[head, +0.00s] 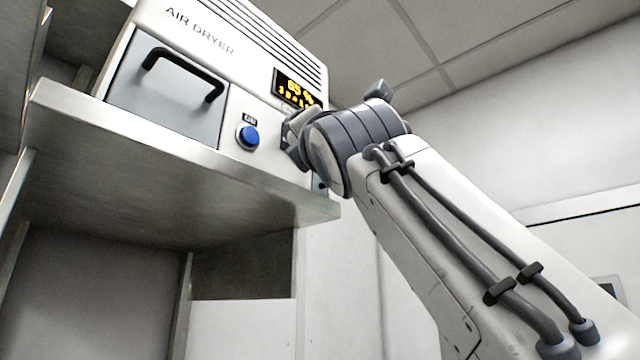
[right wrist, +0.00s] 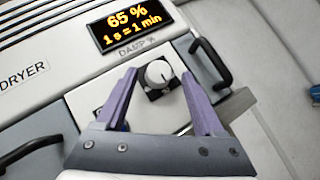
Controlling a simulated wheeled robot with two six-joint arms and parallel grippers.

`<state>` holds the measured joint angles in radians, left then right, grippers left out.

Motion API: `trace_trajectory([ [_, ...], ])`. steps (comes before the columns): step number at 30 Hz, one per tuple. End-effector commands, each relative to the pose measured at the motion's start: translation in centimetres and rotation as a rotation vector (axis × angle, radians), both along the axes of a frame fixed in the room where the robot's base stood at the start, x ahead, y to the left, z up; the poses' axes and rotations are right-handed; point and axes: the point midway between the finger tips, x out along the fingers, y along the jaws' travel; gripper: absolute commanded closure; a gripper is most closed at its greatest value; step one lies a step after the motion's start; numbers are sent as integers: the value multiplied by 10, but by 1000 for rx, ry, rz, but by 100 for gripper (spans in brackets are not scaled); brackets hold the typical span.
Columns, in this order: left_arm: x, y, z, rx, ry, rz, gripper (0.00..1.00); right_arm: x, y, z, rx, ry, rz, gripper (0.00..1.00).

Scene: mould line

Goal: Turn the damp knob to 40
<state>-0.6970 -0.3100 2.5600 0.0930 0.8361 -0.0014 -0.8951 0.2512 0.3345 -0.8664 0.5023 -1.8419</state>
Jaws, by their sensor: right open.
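The damp knob (right wrist: 158,74) is a round pale dial on a dark square plate, under the label DAMP % in the right wrist view. The display (right wrist: 129,22) above it reads 65 % and 1 s = 1 min. My right gripper (right wrist: 162,82) is open, its two purple fingers on either side of the knob in the picture; I cannot tell if they touch it. In the head view my right arm hides the knob, and the display (head: 295,89) shows partly. My left gripper is not in view.
The white air dryer (head: 190,35) stands on a metal shelf (head: 180,165). Its front has a drawer with a black handle (head: 183,72) and a blue button (head: 248,137). Another black handle (right wrist: 212,63) is close to the right finger in the right wrist view.

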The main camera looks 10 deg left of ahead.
Motion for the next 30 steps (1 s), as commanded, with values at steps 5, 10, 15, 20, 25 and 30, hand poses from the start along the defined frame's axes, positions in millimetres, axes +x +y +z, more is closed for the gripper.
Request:
trace_trajectory([
  [5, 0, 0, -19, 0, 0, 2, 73, -13, -6, -13, 2, -2, 1, 30],
  [10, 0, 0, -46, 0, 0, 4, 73, -35, -16, -33, 2, -1, 3, 30],
  [15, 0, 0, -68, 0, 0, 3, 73, -57, -27, -48, 1, -2, 3, 30],
  [20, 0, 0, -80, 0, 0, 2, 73, -72, -33, -57, 0, 0, 3, 30],
  [25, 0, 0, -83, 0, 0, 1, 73, -77, -36, -59, 0, 2, 1, 30],
  [30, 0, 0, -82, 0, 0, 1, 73, -77, -37, -58, -1, 2, -1, 30],
])
